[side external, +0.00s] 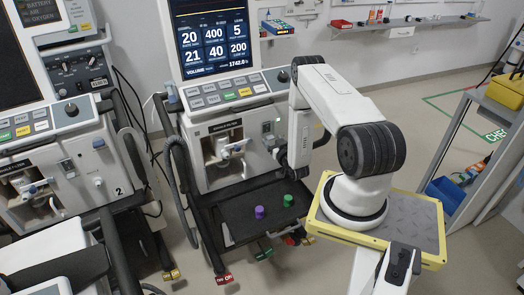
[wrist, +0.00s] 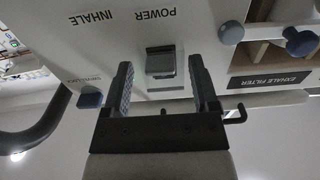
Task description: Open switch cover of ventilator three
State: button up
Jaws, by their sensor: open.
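Ventilator three seems to be the middle machine (side external: 225,140) in the side view, right of the one marked 2; its own number is not readable. In the wrist view, the grey switch cover (wrist: 161,64) sits on the pale panel beside the upside-down POWER label (wrist: 155,14). It looks closed, with the switch hidden. My gripper (wrist: 160,75) is open, with one dark finger on each side of the cover and visible gaps on both sides. The fingers hold nothing. In the side view, the arm reaches the machine's right side, and the fingertips and cover are hidden.
Blue knobs (wrist: 231,32) and the exhale filter recess (wrist: 270,60) lie right of the fingers in the wrist view. A dark hose (wrist: 35,135) curves at left. A purple cup (side external: 259,212) and a green cup (side external: 288,200) stand on the black shelf (side external: 225,213).

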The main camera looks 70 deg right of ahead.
jog(key=shift+w+d, duration=0.2)
jog(key=shift+w, duration=0.05)
grip_shut()
